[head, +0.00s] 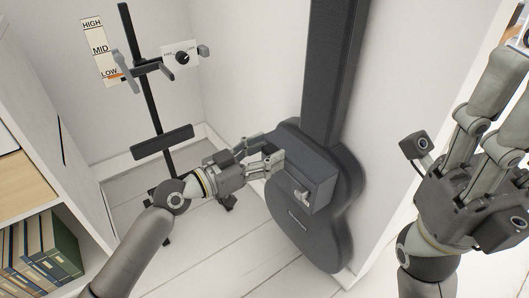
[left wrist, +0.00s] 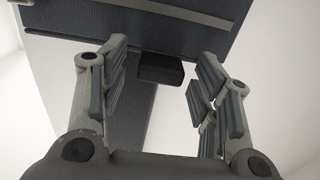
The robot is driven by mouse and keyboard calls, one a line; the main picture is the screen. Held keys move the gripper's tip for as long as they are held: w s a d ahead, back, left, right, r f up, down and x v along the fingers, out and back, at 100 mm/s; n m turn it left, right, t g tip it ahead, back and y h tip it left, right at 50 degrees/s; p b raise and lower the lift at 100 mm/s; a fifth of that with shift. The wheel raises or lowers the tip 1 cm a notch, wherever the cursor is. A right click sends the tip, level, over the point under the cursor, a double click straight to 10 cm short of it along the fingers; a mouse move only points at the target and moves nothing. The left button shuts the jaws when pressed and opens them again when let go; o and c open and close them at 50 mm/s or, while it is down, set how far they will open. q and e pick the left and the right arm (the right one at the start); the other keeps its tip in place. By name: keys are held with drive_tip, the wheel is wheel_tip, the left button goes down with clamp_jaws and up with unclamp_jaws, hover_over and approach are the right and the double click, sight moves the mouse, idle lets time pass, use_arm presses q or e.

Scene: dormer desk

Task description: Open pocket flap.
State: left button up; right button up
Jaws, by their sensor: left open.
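A dark grey guitar case (head: 308,228) stands upright against the wall. My left gripper (head: 272,152) is open at the pocket's upper left side. In the left wrist view, a dark fabric panel (left wrist: 165,38) fills the top, and a small black tab (left wrist: 160,68) hangs from its edge between the open fingers (left wrist: 160,80). I cannot tell whether the fingers touch it. My right gripper (head: 508,85) is raised at the right, fingers apart, partly cut off.
A black stand (head: 150,98) with a crossbar stands left of the case, before a HIGH/MID/LOW sign (head: 99,52) and a dial plate (head: 182,57). A shelf with books (head: 42,252) is at the left. A white wall is at the right; floor (head: 225,255) in front is clear.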

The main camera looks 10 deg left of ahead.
use_arm(q)
clamp_jaws()
drive_tip(key=shift+r, duration=0.15)
